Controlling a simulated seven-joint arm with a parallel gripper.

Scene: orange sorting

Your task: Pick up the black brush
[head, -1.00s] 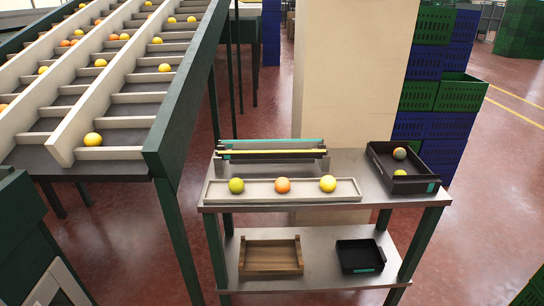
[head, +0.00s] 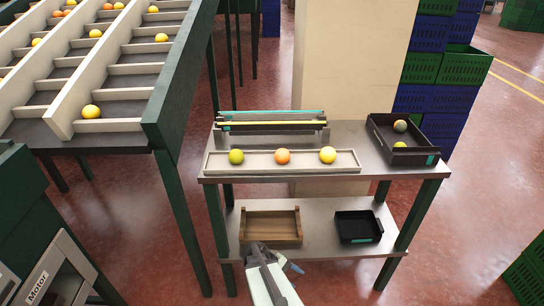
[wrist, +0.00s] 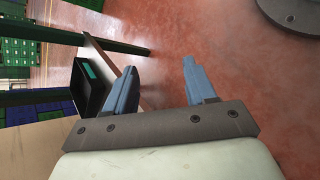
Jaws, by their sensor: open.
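In the head view, a rack on the table top holds long dark bars with teal and yellow edges (head: 270,125). One of these may be the black brush, but I cannot tell for sure. My gripper (head: 276,259) is at the bottom of the head view, in front of the lower shelf and well below the rack. In the wrist view my gripper (wrist: 159,68) has its two blue-grey fingers apart with nothing between them. No brush is recognisable in the wrist view.
A pale tray (head: 215,167) with three fruits lies before the rack. A black tray (head: 414,157) with two fruits is at right. A wooden tray (head: 272,241) and small black tray (head: 376,237) sit on the lower shelf. A sloped conveyor (head: 175,100) stands left.

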